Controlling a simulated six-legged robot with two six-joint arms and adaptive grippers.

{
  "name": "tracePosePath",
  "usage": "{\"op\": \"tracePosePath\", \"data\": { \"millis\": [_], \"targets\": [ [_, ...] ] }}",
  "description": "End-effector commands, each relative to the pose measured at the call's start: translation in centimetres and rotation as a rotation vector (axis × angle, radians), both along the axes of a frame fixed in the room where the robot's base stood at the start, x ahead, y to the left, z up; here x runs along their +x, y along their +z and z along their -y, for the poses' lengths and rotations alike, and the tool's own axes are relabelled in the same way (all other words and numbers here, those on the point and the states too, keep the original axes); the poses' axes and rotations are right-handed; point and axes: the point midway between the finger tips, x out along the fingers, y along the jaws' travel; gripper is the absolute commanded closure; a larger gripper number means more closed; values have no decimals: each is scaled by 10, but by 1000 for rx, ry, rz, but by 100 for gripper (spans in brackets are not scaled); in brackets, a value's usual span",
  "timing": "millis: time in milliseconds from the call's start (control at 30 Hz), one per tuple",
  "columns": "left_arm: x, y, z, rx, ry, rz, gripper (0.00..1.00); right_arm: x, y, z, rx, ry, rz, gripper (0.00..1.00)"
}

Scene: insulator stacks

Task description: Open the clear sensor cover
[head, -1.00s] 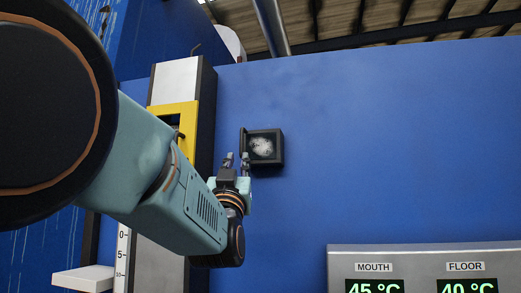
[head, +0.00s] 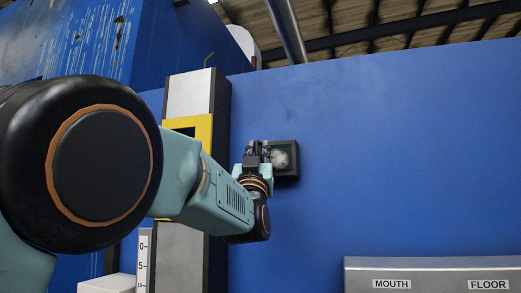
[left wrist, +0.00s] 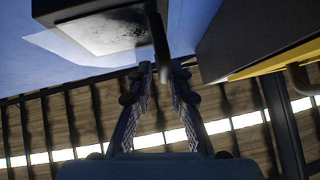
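The sensor box with its clear cover (head: 285,158) is a small dark square on the blue wall, with a hazy pale pane. In the left wrist view, the cover's grey pane and dark frame (left wrist: 105,30) fill the upper left. A dark bar (left wrist: 160,45) sticks out along its right edge. My left gripper (head: 258,150) is at the cover's left side in the head view. In the left wrist view its two fingers (left wrist: 162,75) stand apart, with the bar's end between their tips. I cannot tell if they touch it. My right gripper is not in view.
A grey and black column with a yellow frame (head: 202,125) stands left of the cover; its edge is close to the fingers in the left wrist view. A grey display panel (head: 430,264) labelled MOUTH and FLOOR is at lower right. The blue wall between is clear.

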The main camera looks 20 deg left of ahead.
Motion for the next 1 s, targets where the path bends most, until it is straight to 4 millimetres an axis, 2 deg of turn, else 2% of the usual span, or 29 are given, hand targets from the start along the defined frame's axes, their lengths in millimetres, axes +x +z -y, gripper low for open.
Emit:
{"op": "tracePosePath", "data": {
  "millis": [133,367,1000],
  "targets": [
    [1,-2,0,0,1,-2,81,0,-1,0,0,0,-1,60],
    [1,-2,-1,-1,1,-3,100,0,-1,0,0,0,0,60],
    [0,1,-1,-3,1,5,100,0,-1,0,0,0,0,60]
  ]
}}
